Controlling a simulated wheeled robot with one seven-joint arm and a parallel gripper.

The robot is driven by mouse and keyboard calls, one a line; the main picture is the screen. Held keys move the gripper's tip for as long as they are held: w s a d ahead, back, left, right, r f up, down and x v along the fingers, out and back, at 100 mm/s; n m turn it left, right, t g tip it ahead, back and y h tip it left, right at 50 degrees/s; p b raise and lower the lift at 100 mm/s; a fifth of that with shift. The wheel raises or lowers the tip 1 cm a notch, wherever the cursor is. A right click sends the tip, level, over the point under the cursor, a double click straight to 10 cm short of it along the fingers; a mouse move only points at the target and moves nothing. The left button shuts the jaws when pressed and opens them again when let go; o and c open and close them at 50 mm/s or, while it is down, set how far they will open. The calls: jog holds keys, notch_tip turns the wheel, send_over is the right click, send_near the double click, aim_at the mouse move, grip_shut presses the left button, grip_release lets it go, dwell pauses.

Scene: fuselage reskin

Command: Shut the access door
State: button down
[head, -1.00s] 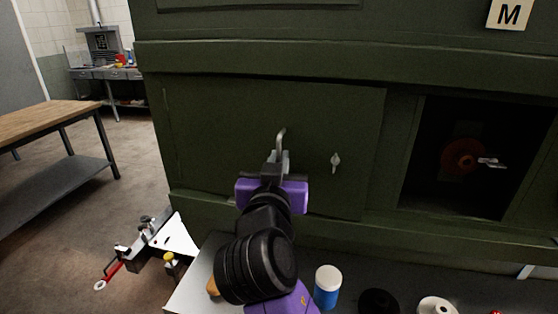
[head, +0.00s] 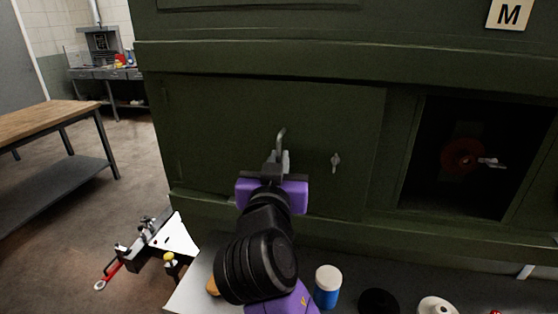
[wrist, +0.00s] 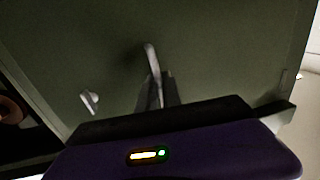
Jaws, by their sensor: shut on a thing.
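The access door (head: 330,115) is a flat dark green panel on the green fuselage side, left of a dark rectangular opening (head: 440,135). It has a bent grey metal handle (head: 281,138) and a small light latch (head: 335,162) to the handle's right. My gripper (head: 276,163) is shut on the lower part of the handle, in front of the door. In the wrist view, the fingers (wrist: 157,92) close around the handle (wrist: 151,58), and the latch (wrist: 90,100) shows at left. The opening is uncovered, with a red round part (head: 462,156) inside. The exact finger contact is partly hidden.
Below are a blue-and-white jar (head: 327,287), a black round item (head: 379,303) and a white round item (head: 438,305). A tool with a red handle (head: 110,272) lies at lower left. A wooden-topped bench (head: 50,122) stands at left. An M sign (head: 509,14) is at upper right.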

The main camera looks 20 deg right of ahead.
jog(key=shift+w+d+b, duration=0.45)
jog(key=shift+w+d, duration=0.4)
jog(key=shift+d, duration=0.05)
jog(key=c, duration=1.8)
grip_release()
jog(key=shift+d, duration=0.1)
jog(key=b+v, duration=0.1)
jog(key=v, duration=0.7)
jog(key=shift+b, duration=0.35)
jog(key=shift+w+r, duration=0.1)
